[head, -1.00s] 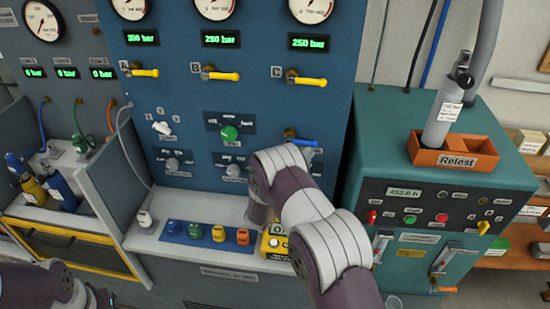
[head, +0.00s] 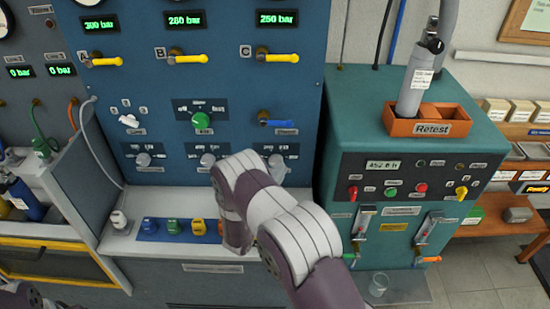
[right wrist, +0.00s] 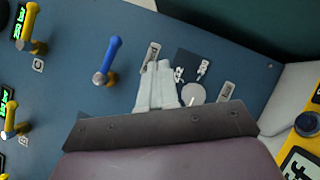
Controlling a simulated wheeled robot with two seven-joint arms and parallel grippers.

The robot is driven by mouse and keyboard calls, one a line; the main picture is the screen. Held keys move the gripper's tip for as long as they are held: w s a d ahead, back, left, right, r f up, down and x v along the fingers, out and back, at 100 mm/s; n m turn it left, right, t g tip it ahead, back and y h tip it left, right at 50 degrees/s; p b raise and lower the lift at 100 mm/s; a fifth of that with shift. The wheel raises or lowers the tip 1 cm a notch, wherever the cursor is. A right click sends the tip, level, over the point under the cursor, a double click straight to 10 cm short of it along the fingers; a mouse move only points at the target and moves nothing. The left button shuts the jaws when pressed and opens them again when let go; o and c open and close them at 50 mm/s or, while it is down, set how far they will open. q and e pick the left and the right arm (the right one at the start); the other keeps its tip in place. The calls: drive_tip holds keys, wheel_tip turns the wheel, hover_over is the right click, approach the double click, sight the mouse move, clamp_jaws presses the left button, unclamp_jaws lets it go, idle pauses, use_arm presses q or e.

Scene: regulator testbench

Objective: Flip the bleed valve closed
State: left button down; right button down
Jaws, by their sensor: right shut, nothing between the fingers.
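The bleed valve appears to be the blue-handled lever (head: 275,122) on the blue panel, below yellow lever C. Its handle lies level, pointing right in the head view. In the right wrist view the blue lever (right wrist: 108,58) stands left of my fingers, parallel to the yellow levers. My right gripper (right wrist: 160,68) is shut and empty, with pale fingers together and apart from the blue handle. Its tips are near a round grey knob (right wrist: 192,95). In the head view my right arm hides the fingers, below the blue lever. My left gripper is out of view.
Yellow levers A (head: 103,61), B (head: 188,58) and C (head: 277,57) sit above. A green knob (head: 202,121) is left of the blue lever. The teal cabinet (head: 345,110) stands right, bearing an orange Retest tray (head: 400,127) with a grey cylinder (head: 415,88).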

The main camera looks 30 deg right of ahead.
drive_tip(key=s+f, duration=0.1)
drive_tip(key=s+a+f, duration=0.1)
drive_tip(key=shift+s+a+b, duration=0.3)
drive_tip(key=shift+s, duration=0.05)
drive_tip(key=shift+d, duration=0.1)
